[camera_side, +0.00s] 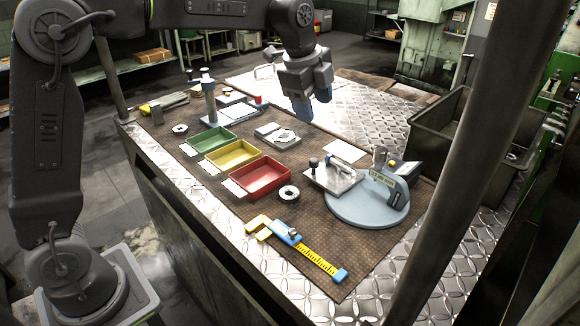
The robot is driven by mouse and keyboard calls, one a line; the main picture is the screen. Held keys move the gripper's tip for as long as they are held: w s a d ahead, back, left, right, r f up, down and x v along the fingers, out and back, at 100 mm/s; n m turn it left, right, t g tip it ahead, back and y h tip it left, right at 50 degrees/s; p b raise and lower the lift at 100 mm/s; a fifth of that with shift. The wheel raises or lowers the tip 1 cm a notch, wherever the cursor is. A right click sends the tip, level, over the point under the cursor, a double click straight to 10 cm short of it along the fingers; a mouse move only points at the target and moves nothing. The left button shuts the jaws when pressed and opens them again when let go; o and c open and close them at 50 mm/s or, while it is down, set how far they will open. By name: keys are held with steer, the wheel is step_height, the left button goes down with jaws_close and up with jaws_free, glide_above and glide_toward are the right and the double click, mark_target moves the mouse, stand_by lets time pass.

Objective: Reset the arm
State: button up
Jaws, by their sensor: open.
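My gripper (314,105) hangs from my dark grey arm above the far part of the brown workbench (260,218), with its blue fingers pointing down. It is open, and no object shows between the fingers. It is above and to the right of the green, yellow and red trays, apart from them. My arm reaches across the top of the picture from its base at the lower left.
A green tray (190,143), yellow tray (215,158) and red tray (242,179) stand in a row. A round blue-grey fixture (345,211) and a yellow-and-blue caliper (308,253) lie nearer. A post (478,130) crosses the right side. A metal bin (425,150) stands behind.

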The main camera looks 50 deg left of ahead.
steer(key=s+a+r+n+t, duration=0.15)
steer(key=s+n, duration=0.65)
steer(key=s, duration=0.8)
steer(key=s+a+f+n, duration=0.2)
steer(key=s+f+n, duration=0.3)
steer(key=s+n, duration=0.3)
steer(key=s+t, duration=0.1)
steer(key=s, duration=0.3)
steer(key=shift+f+y, duration=0.15)
steer(key=shift+y, duration=0.15)
steer(key=shift+c, duration=0.4)
